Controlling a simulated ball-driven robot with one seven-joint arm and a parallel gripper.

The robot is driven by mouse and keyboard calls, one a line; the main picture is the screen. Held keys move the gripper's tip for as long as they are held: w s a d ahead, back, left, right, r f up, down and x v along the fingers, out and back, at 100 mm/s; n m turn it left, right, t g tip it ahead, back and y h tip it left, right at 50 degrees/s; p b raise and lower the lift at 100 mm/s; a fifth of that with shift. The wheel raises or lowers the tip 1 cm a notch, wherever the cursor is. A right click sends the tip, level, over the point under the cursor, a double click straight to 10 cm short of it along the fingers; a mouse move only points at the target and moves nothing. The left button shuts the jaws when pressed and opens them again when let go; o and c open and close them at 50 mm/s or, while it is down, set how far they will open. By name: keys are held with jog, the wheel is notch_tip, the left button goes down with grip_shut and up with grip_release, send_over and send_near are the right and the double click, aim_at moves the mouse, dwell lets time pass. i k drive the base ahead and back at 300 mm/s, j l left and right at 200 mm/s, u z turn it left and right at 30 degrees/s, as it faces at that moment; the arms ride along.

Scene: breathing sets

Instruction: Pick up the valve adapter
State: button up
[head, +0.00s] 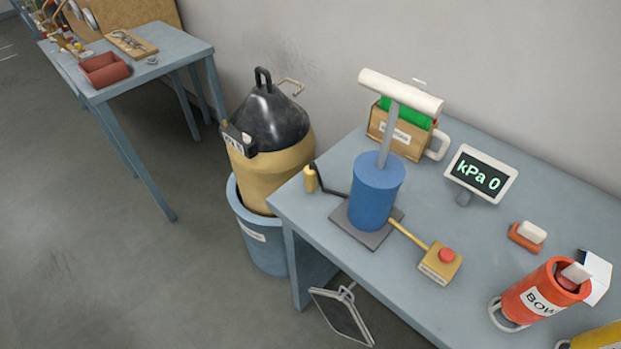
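No part I can name for certain as the valve adapter shows. A small brass-coloured cylinder (310,179) stands at the near left corner of the right table, at the end of a short black hose. The hose runs to a blue hand pump (375,194) with a cream T-handle, upright on a grey base plate. A small grey ring-like piece (151,60) lies on the left table, too small to identify. My gripper is not in view.
The right table (405,292) also holds a kPa 0 display (481,174), a red-button box (440,263), a wooden box (400,135) and an orange canister (540,292). A black-topped tan vessel (268,145) stands in a blue tub (262,240) between tables. Open floor lies left.

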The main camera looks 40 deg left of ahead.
aim_at(309, 176)
jog(key=j+u, duration=0.1)
jog(key=u, duration=1.3)
jog(key=i+j+u, duration=0.25)
jog(key=i+j, duration=0.45)
jog(key=j, duration=0.1)
